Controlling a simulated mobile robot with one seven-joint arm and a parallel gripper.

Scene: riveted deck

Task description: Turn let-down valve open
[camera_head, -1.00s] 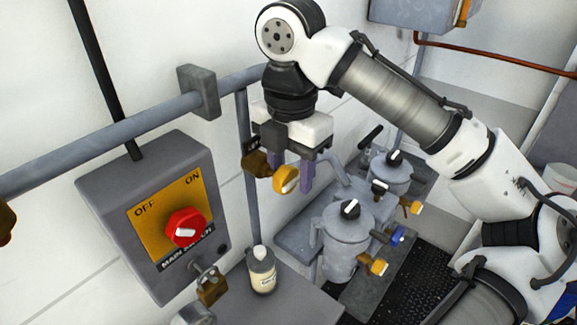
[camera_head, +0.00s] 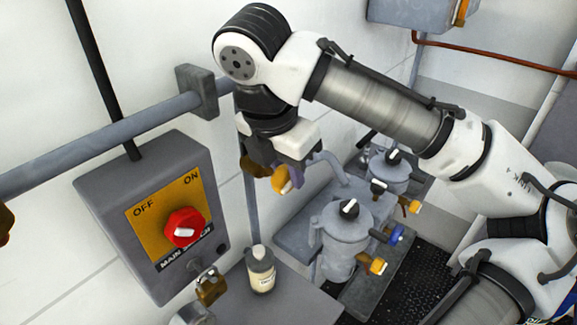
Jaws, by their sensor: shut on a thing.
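A brass valve (camera_head: 250,165) with a round yellow handle (camera_head: 282,180) is on the thin vertical pipe by the white wall. I take it to be the let-down valve; no readable label shows beside it. My gripper (camera_head: 295,170) is over the handle, pointing down and turned at a slant, and shut on it. One purple finger shows to the right of the handle; the other finger is hidden. The handle's white mark is mostly covered, so its exact angle is hard to tell.
A grey switch box with a red knob (camera_head: 185,228) is on the wall at left. A bottle (camera_head: 261,270) stands on the ledge below. Grey filter housings (camera_head: 345,240) with yellow and blue handles stand right of it. A thick pipe (camera_head: 110,140) runs along the wall.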

